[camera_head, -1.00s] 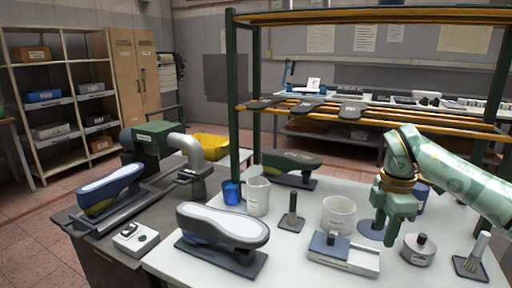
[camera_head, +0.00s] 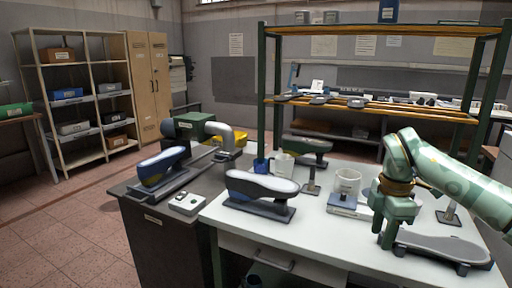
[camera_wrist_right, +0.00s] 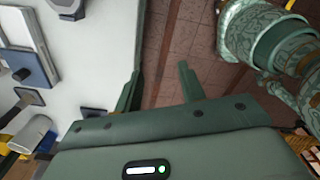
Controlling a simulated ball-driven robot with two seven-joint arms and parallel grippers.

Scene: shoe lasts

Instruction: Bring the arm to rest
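My right gripper (camera_head: 388,240) is low over the right part of the white table (camera_head: 305,225) in the head view, at the end of my pale green arm. In the right wrist view its two green fingers (camera_wrist_right: 160,78) stand apart with nothing between them. Tiled floor shows beyond the gap, and the table edge lies to the left. In the head view a grey sole-shaped piece (camera_head: 440,247) lies just right of the gripper; whether they touch I cannot tell. My left arm and gripper are not in view.
A white-topped shoe last (camera_head: 260,187) stands on the table's left part, with mugs (camera_head: 283,165) and a pale box (camera_head: 345,208) nearby. A blue last (camera_head: 162,166) stands on the dark bench. A rack (camera_head: 345,103) rises behind. Floor at lower left is clear.

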